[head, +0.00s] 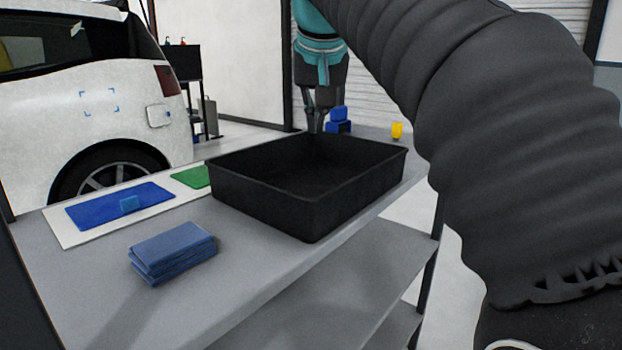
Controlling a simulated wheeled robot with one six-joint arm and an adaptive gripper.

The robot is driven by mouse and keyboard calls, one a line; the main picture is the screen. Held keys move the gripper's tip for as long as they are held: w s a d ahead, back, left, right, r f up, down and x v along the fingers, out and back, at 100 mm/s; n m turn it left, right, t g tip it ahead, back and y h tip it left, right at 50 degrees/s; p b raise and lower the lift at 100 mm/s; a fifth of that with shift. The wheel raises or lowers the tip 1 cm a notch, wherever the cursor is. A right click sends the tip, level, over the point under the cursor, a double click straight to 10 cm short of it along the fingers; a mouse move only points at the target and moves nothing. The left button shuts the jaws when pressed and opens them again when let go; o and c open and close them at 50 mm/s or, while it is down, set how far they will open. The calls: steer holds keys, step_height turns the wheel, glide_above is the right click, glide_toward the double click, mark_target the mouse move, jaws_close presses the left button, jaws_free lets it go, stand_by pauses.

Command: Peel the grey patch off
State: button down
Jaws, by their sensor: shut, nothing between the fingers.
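I cannot make out a grey patch in the head view. A white backing sheet (80,238) lies on the table at the left. It bears a blue patch (104,207) with a small lighter blue tab (129,204), and a green patch (191,177) partly hidden by the black tray (270,208). The sheet's far part is hidden behind the tray. My gripper (315,127) points down at the tray's far edge and is shut, with nothing seen in it. Whether its tips are over or behind the tray is unclear.
A folded blue cloth stack (172,252) lies at the front of the grey table (225,290). A blue object (339,120) and a yellow cup (397,130) stand beyond the tray. A white car (70,95) with blue corner marks (99,101) stands at the left.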

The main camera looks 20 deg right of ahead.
steer(key=c, duration=1.4)
jaws_free()
steer(key=shift+r, duration=0.1)
steer(key=s+a+r, duration=0.1)
steer(key=s+r, duration=0.1)
steer(key=s, duration=0.5)
steer(key=s+a+r, duration=0.1)
steer(key=s+r, duration=0.1)
steer(key=s, duration=0.5)
steer(key=shift+s+a, duration=0.15)
steer(key=shift+s, duration=0.05)
